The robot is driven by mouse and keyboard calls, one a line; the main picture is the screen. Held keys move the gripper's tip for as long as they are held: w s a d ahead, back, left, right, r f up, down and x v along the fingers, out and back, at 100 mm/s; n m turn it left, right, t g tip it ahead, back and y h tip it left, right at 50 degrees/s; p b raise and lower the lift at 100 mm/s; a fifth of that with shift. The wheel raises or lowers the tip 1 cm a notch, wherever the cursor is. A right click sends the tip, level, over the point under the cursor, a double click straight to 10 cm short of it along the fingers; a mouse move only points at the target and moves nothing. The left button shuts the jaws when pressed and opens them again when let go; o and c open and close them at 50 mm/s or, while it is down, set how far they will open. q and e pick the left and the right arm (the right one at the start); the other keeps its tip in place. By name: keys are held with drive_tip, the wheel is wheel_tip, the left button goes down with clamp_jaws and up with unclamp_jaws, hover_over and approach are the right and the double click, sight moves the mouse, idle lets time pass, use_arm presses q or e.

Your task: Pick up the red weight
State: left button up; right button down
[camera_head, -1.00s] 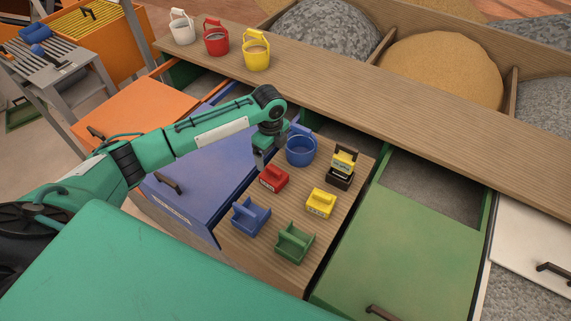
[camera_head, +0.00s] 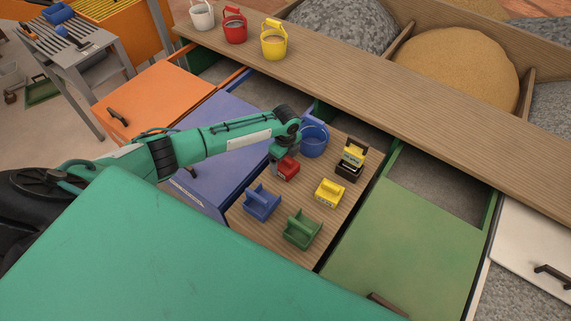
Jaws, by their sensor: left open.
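The red weight (camera_head: 289,170) is a small red block with a handle on the wooden board (camera_head: 265,225). My left gripper (camera_head: 277,167) points down at its left side and partly covers it. The jaws are open; I cannot tell whether they touch the weight. My right gripper does not show.
A blue bucket (camera_head: 314,139) stands just behind the red weight. A blue weight (camera_head: 262,203), a green weight (camera_head: 302,231), a yellow weight (camera_head: 329,192) and a black and yellow press-like object (camera_head: 351,160) share the board. White, red and yellow buckets (camera_head: 274,41) stand on the shelf (camera_head: 400,95).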

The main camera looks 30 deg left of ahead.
use_arm(q)
drive_tip(key=shift+f, duration=1.3)
drive_tip(key=c, duration=1.3)
drive_tip(key=shift+w, duration=0.1)
drive_tip(key=shift+c, duration=1.1)
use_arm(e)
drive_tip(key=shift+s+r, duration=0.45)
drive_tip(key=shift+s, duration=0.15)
